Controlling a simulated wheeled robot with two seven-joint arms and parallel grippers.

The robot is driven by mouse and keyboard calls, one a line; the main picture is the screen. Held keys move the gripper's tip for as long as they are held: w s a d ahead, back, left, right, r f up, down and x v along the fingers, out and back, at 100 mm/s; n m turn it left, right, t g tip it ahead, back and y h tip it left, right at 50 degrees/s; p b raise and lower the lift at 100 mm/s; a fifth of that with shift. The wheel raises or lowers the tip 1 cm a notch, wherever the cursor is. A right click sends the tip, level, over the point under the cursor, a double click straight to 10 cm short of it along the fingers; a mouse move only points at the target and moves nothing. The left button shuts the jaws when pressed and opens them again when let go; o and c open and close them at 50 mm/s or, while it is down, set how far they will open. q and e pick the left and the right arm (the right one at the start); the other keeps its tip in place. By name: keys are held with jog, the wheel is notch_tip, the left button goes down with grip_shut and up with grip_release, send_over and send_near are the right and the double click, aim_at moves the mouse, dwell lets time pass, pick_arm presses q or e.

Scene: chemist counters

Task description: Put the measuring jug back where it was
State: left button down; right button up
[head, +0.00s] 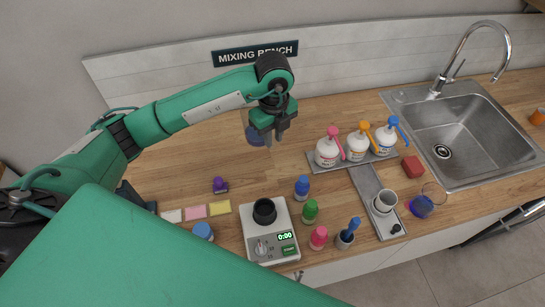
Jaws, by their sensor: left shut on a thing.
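My left gripper (273,132) is at the upper middle of the head view, over the back of the wooden counter, pointing down. It is shut on a clear vessel with dark blue contents (256,137), which looks like the measuring jug. The vessel shows just left of the fingers and is partly hidden by them. It looks upright; I cannot tell whether its base touches the counter. A similar clear vessel with blue-purple contents (421,206) stands at the right, near the sink. My right gripper is not in view.
Three pump bottles stand on a grey tray (345,169). The counter's back left is clear.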

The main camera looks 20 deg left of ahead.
aim_at(274, 147)
pick_arm(q)
notch_tip(274, 147, down, 7)
jog(key=shift+r+p, duration=0.1)
jog(key=shift+p, duration=0.8)
notch_tip(274, 147, down, 4)
jog(key=shift+f+p, duration=0.1)
jog(key=shift+p, duration=0.6)
jog(key=shift+f, duration=0.15)
jog(key=shift+f, duration=0.2)
jog(key=c, duration=1.3)
grip_release()
jog(key=shift+r, duration=0.1)
jog(key=shift+r, duration=0.1)
